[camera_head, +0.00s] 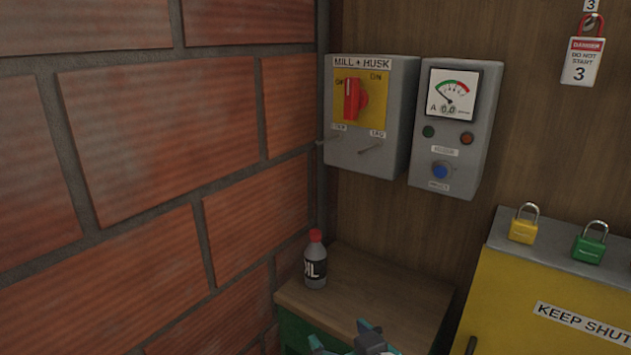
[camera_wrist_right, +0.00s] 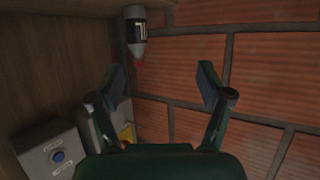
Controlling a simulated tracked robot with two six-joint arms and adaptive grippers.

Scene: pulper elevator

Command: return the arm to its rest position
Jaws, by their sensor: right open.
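My right gripper (camera_head: 350,338) shows at the bottom edge of the head view, in front of the wooden shelf top; only its fingertips and a bit more are in frame. In the right wrist view my right gripper (camera_wrist_right: 160,88) has its two fingers spread wide, with nothing between them. An oil bottle with a red cap (camera_head: 315,260) stands upright on the shelf top, above and left of the gripper in the head view. The bottle (camera_wrist_right: 136,32) also shows in the right wrist view, upside down, beyond the fingertips. My left gripper is in neither view.
A grey MILL + HUSK switch box (camera_head: 395,130) and a meter box (camera_head: 455,150) hang on the wooden wall. A yellow cabinet (camera_head: 540,290) stands at right with padlocks on top. A brick wall (camera_head: 150,140) fills the left. The shelf top (camera_head: 400,300) is otherwise mostly clear.

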